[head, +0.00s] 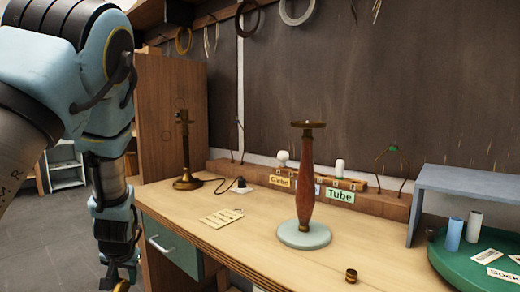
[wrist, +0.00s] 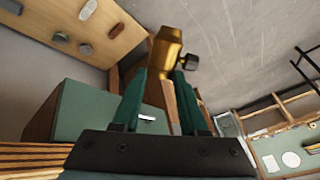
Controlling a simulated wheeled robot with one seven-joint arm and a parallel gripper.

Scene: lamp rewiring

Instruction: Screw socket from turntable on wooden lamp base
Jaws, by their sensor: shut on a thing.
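The wooden lamp base (head: 305,195) stands upright on the workbench, with a reddish turned stem, a pale round foot and a brass plate on top. The green turntable (head: 448,268) is at the right edge of the head view, partly cut off. In the wrist view my gripper (wrist: 162,82) is shut on a brass socket (wrist: 167,45) with a dark side knob. In the head view my gripper hangs at the lower left, beside the bench and well apart from the lamp base, mostly cut off by the frame's bottom edge.
A brass lamp (head: 186,155) with a cord stands at the back left of the bench. A small brass cup (head: 351,275) lies at the front. A paper tag (head: 222,216) lies left of the lamp base. A grey shelf (head: 468,183) rises over the turntable. The bench's front middle is mostly clear.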

